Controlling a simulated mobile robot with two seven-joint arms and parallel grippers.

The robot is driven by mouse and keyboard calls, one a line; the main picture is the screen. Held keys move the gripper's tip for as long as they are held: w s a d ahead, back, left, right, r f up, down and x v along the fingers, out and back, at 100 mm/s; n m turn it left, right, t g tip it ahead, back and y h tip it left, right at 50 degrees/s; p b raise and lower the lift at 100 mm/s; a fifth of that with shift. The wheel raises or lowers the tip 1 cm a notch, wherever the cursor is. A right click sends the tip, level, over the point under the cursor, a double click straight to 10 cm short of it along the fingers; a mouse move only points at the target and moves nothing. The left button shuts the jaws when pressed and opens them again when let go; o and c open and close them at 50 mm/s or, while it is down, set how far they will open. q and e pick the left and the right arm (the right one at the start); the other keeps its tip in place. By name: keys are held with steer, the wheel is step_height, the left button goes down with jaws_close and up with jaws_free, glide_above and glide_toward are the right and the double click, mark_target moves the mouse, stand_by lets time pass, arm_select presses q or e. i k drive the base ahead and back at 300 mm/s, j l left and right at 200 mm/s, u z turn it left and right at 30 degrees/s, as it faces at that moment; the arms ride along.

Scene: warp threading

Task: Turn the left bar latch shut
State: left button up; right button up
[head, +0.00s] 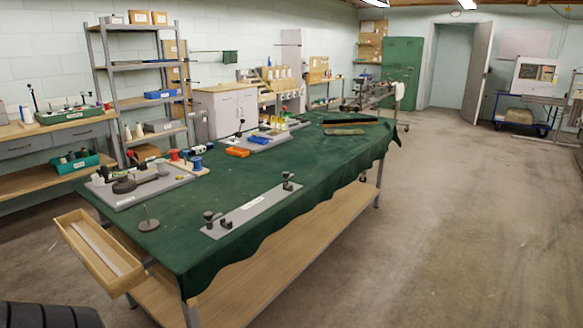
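A long grey plate (262,200) with a white label lies on the green cloth of the table (330,160), near its front edge. A dark latch-like fitting with a knob, the left one (212,218), stands at the plate's left end. A similar dark fitting, the right one (288,182), stands at its right end. The view is too small to tell which way either is turned or whether it is shut. Neither of my grippers is in the head view.
A dark disc with an upright pin (149,224) stands left of the plate. A grey board (165,185) with dark parts and coloured spools lies behind it. An open wooden tray (82,240) juts from the table's left end. Cloth around the plate is mostly clear.

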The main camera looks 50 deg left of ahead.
mark_target(285, 174)
steer(key=i+u, duration=0.45)
steer(key=i, duration=0.65)
steer(key=i+u, duration=0.25)
steer(key=i, duration=0.25)
steer(key=i+l+u, duration=0.3)
steer(key=i, duration=0.2)
steer(key=i+u, duration=0.45)
steer(key=i+l+u, duration=0.15)
steer(key=i+u, duration=0.25)
steer(key=k, duration=0.05)
